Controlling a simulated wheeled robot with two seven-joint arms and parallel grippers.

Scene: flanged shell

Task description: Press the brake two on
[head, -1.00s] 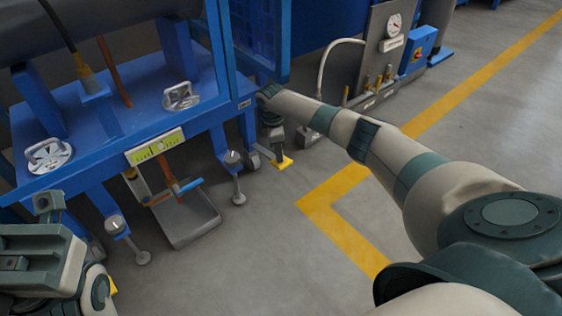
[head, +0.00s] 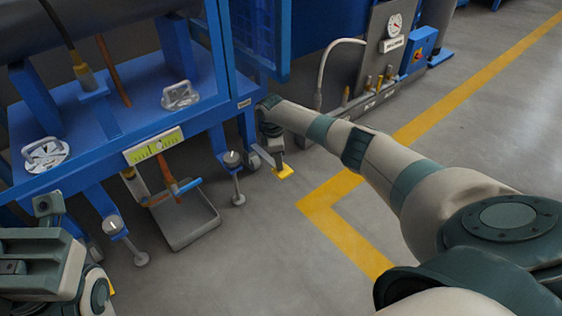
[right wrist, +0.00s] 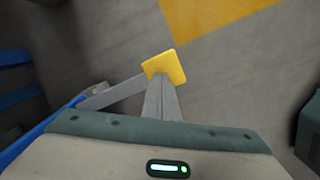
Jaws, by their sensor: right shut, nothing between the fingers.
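A yellow brake pedal (head: 284,171) sits low by a caster at the right front corner of the blue frame. It ends a grey lever (right wrist: 112,91), and the pedal shows in the right wrist view (right wrist: 166,67). My right gripper (head: 279,163) points down over the pedal. Its shut, empty fingers (right wrist: 162,85) meet the pedal's near edge in the picture and seem to touch it. Of my left arm, only parts show at the lower left; its fingers cannot be made out. No number is readable on the pedal.
The blue frame (head: 215,112) stands close left of my right gripper, with a levelling foot (head: 238,199) and a grey tray (head: 190,238) below. A grey gauge panel (head: 375,60) stands behind. Open floor with a yellow line (head: 330,190) lies right.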

